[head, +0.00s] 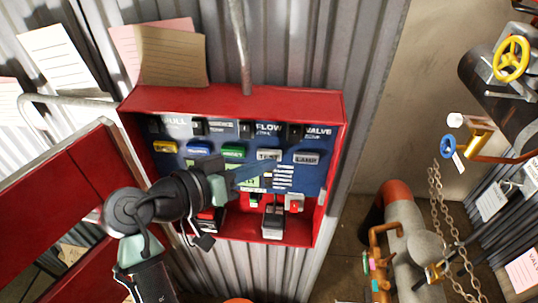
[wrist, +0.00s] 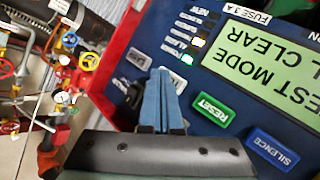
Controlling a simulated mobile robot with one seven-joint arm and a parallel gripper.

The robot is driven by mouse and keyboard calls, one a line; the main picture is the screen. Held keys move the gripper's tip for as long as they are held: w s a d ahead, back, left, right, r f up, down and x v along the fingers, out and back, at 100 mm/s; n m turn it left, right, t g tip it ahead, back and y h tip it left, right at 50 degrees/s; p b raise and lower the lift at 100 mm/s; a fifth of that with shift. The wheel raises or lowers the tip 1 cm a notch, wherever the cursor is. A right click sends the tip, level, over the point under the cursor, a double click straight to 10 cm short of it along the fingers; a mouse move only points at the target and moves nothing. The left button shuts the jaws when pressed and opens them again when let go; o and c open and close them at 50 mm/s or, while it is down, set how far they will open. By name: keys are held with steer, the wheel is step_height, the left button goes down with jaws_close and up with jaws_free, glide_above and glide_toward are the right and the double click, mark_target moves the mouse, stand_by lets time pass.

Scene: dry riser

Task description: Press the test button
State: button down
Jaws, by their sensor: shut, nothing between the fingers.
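The grey TEST button (head: 268,155) is on the blue face of the red panel (head: 230,98), between the green RESET button (head: 233,152) and a grey button (head: 306,157). My gripper (head: 272,165) is shut and empty, its blue fingertips at the TEST button's lower edge in the head view. In the wrist view, my gripper (wrist: 162,72) covers most of that button; a pale edge shows beside the fingers. I cannot tell whether they touch it. RESET also shows there (wrist: 213,107). The green display (wrist: 275,55) shows part of "TEST MODE" and "CLEAR", upside down.
A blue SILENCE button (head: 198,148) and a yellow button (head: 165,146) are left of RESET. The open red door (head: 60,200) stands left. Pipes, a yellow handwheel (head: 511,58) and a hanging chain (head: 440,205) are right. A small green lamp (wrist: 198,43) is lit.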

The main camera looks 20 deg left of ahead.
steer(key=shift+w+a, duration=0.15)
steer(key=shift+w, duration=0.3)
stand_by(0.3)
steer(key=shift+s, duration=0.1)
steer(key=shift+s+d, duration=0.3)
steer(key=shift+s, duration=0.55)
steer(key=shift+s+d+p, duration=0.1)
steer(key=shift+s+d, duration=0.15)
steer(key=shift+s, duration=0.55)
steer(key=shift+s+d+p, duration=0.15)
steer(key=shift+s+d, duration=0.05)
steer(key=shift+s, duration=0.6)
steer(key=shift+s+d+p, duration=0.1)
steer(key=shift+s+d, duration=0.15)
steer(key=shift+s, duration=0.55)
